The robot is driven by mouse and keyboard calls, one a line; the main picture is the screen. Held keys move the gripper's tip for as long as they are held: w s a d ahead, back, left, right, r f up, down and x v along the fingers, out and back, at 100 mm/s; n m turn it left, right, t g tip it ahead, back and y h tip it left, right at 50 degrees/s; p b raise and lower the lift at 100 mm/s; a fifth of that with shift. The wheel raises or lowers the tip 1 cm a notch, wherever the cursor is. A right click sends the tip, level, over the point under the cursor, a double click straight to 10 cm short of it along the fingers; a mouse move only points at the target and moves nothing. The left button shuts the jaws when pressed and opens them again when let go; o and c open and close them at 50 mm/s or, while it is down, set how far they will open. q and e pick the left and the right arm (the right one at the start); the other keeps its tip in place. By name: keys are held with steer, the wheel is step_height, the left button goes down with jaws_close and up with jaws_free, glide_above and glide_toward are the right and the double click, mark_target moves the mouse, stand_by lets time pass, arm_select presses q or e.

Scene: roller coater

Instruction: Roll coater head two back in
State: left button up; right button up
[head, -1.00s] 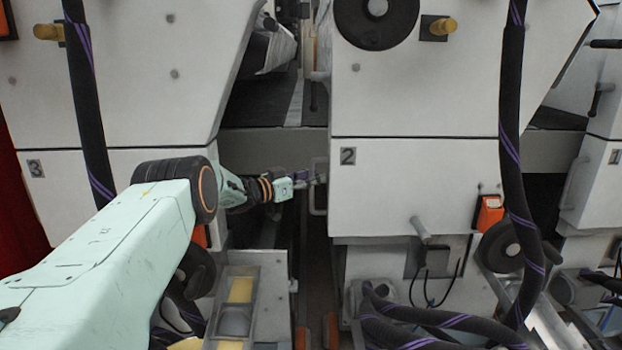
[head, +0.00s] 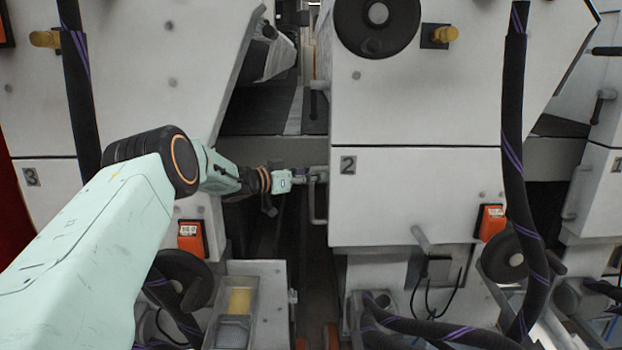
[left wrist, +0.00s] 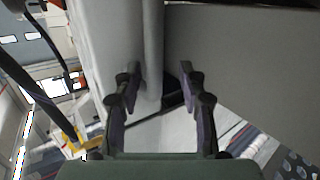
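Coater head two (head: 420,195) is the large white housing marked "2" right of centre in the head view. A grey vertical bar handle (head: 313,205) stands on its left edge. My left gripper (head: 308,176) is at the top of this handle, reaching in from the left. In the left wrist view the left gripper (left wrist: 161,80) is open. Its two dark fingers stand apart, and the grey handle bar (left wrist: 153,45) runs down between them, closer to the left finger. I cannot tell whether a finger touches it. My right gripper is not in view.
Head three (head: 110,195) stands at the left and head one (head: 597,195) at the far right. A dark narrow gap (head: 270,235) separates heads three and two. Black hoses with purple stripes (head: 514,180) hang in front of head two, and others lie low at its base.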

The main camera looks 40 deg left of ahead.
arm_select(q)
steer(key=shift+w+d+r, duration=0.1)
steer(key=shift+r, duration=0.4)
steer(key=shift+s+d+r, duration=0.1)
steer(key=shift+s+r, duration=0.15)
steer(key=shift+r, duration=0.05)
steer(key=shift+s+r+p, duration=0.2)
steer(key=shift+s+p, duration=0.05)
steer(key=shift+p, duration=0.15)
steer(key=p+v, duration=0.2)
steer(key=shift+s+f, duration=0.1)
steer(key=shift+s, duration=0.2)
steer(key=s+a+f+p, duration=0.1)
steer(key=s+a+p, duration=0.1)
steer(key=s+p, duration=0.3)
steer(key=shift+s+p, duration=0.4)
steer(key=shift+p, duration=0.1)
steer(key=shift+a, duration=0.1)
